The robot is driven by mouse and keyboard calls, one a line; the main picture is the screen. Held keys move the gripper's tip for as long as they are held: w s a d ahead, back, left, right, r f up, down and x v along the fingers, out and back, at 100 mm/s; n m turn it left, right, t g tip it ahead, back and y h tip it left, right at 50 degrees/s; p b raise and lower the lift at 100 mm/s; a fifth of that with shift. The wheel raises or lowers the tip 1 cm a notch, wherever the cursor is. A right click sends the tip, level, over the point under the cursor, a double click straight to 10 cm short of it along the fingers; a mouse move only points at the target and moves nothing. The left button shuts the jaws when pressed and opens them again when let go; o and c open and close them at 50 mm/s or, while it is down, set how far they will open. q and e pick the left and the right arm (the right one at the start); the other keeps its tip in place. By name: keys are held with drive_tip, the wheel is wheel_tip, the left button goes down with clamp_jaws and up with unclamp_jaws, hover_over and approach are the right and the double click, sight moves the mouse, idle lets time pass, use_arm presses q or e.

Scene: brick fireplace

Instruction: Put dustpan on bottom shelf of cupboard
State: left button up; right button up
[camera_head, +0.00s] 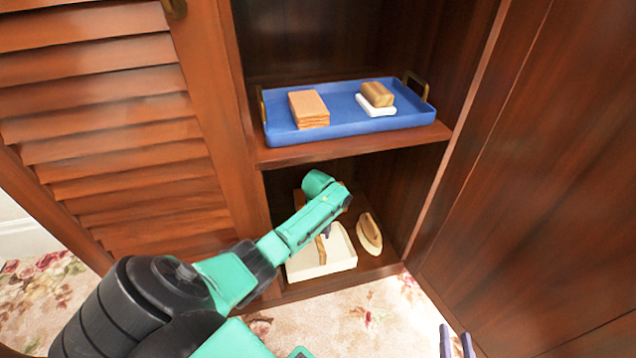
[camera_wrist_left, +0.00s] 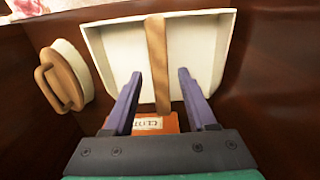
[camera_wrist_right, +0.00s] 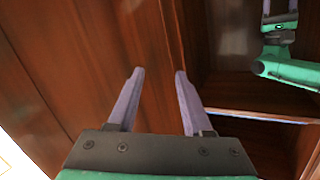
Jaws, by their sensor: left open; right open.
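The cream dustpan (camera_head: 340,258) with a wooden handle sits on the bottom shelf (camera_head: 300,291) of the cupboard. In the left wrist view the dustpan (camera_wrist_left: 205,50) is ahead of my left gripper (camera_wrist_left: 160,76), which is open. The handle (camera_wrist_left: 157,50) shows between its two fingers, with a gap on each side; I cannot tell its depth. In the head view my left gripper (camera_head: 326,232) is inside the lower compartment, over the dustpan, partly hidden by my arm. My right gripper (camera_head: 458,342) is open and empty outside the cupboard; it also shows in the right wrist view (camera_wrist_right: 159,73).
A wooden brush (camera_head: 369,234) lies right of the dustpan. An orange lettered item (camera_wrist_left: 150,123) lies close by. The shelf above holds a blue tray (camera_head: 345,130) with brown blocks (camera_head: 309,108) and a soap-like bar (camera_head: 377,94). A louvred door (camera_head: 110,120) stands open at left.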

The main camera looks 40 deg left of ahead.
use_arm(q)
drive_tip(key=shift+r+p, duration=0.45)
drive_tip(key=shift+r, duration=0.35)
use_arm(e)
drive_tip(key=s+f+g, duration=0.3)
drive_tip(key=s+f, duration=0.3)
use_arm(q)
wheel_tip(320, 180, up, 9)
drive_tip(key=p, duration=0.5)
drive_tip(key=s+d+f+m+t+h, duration=0.25)
drive_tip(key=d+f+m, duration=0.25)
drive_tip(key=d, duration=0.4)
drive_tip(key=s+d+f+m+t+h, duration=0.1)
drive_tip(key=s+d+f+m+t, duration=0.3)
drive_tip(key=d, duration=0.6)
drive_tip(key=s+d+r+m+t+h, duration=0.3)
drive_tip(key=s+d+r, duration=0.5)
drive_tip(key=d, duration=0.3)
drive_tip(key=shift+r+m+t, duration=0.6)
drive_tip(key=shift+r+t, duration=0.15)
drive_tip(key=shift+r, duration=0.15)
use_arm(e)
drive_tip(key=shift+g, duration=0.4)
drive_tip(key=r, duration=0.6)
drive_tip(key=shift+w+a, duration=0.1)
drive_tip(key=shift+w, duration=0.1)
